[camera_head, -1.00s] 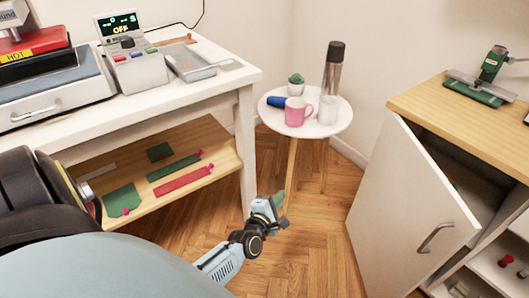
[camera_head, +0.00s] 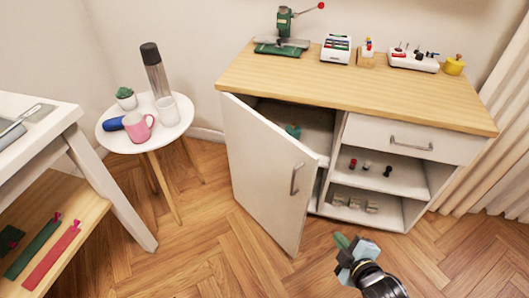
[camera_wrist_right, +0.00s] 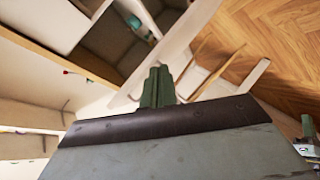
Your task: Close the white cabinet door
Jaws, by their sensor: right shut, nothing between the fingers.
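The white cabinet door (camera_head: 262,170) stands ajar at the left of the cabinet, hinged on its left side, with a metal handle (camera_head: 296,179) near its free right edge. The dark interior shows behind it, with a small teal item (camera_head: 293,130) inside. My right gripper (camera_head: 342,240) is in front of the cabinet, low and to the right of the door's free edge, apart from the door. Its green fingers are shut and empty; they also show in the right wrist view (camera_wrist_right: 158,88). My left gripper is not in view.
The wooden cabinet top (camera_head: 350,82) holds a green press (camera_head: 283,30) and small tool boxes. A work table (camera_head: 40,115) is at far left. The floor before the cabinet is clear.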

